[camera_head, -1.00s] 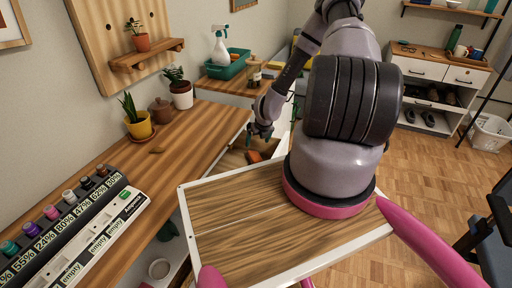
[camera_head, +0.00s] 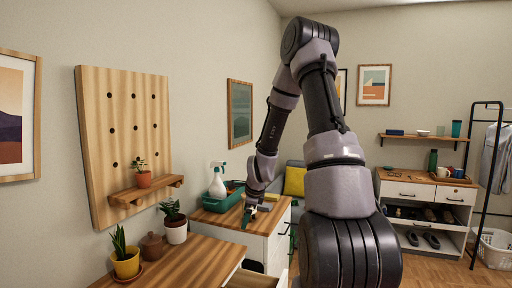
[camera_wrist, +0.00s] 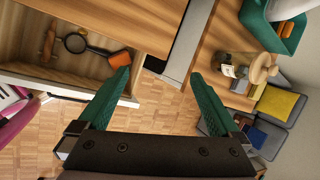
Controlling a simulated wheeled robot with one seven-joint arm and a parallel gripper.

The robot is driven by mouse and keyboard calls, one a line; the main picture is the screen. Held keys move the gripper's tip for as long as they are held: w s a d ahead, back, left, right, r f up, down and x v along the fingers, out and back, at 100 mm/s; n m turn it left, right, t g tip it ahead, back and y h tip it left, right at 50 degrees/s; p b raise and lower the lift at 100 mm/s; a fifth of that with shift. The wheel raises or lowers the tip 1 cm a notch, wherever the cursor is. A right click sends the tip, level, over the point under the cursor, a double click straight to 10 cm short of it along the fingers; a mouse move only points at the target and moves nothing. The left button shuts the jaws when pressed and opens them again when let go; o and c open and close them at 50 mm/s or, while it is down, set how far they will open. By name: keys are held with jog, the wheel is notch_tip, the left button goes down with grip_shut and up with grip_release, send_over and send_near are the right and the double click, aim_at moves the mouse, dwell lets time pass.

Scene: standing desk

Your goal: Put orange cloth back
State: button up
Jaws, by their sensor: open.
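My gripper (camera_wrist: 160,76) is open, with teal fingers apart and nothing between them. In the head view the gripper (camera_head: 248,213) hangs by the front of the far wooden desk section. A small orange item (camera_wrist: 120,59) lies in the open drawer (camera_wrist: 28,78), close to the left fingertip in the picture, beside a dark round-headed tool (camera_wrist: 76,43). Another orange item (camera_wrist: 286,31) is inside the teal bin (camera_wrist: 258,22). I cannot tell for sure which is the cloth. The teal bin also shows in the head view (camera_head: 210,204), beside a spray bottle (camera_head: 217,182).
A jar with a wooden lid (camera_wrist: 262,66) stands near the bin. Potted plants (camera_head: 175,232) stand on the near desk (camera_head: 195,262). A yellow cushion (camera_head: 294,181) lies beyond the desk. Open floor (camera_wrist: 165,108) shows below the fingers.

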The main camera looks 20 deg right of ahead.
jog(key=s+a+r+n, duration=0.2)
jog(key=r+n, duration=0.1)
jog(key=r, duration=0.4)
jog(key=s+a+r+n, duration=0.1)
jog(key=s+r+n, duration=0.2)
jog(key=r, duration=0.4)
jog(key=s+a+r+n, duration=0.2)
jog(key=s+r+n, duration=0.4)
jog(key=s, duration=0.5)
jog(key=s+a+r+n+t+y, duration=0.1)
jog(key=s+a+r+n, duration=0.2)
jog(key=s+r+n, duration=0.4)
jog(key=s+r, duration=0.4)
jog(key=shift+s+r, duration=0.15)
jog(key=shift+s, duration=0.2)
jog(key=shift+t, duration=0.3)
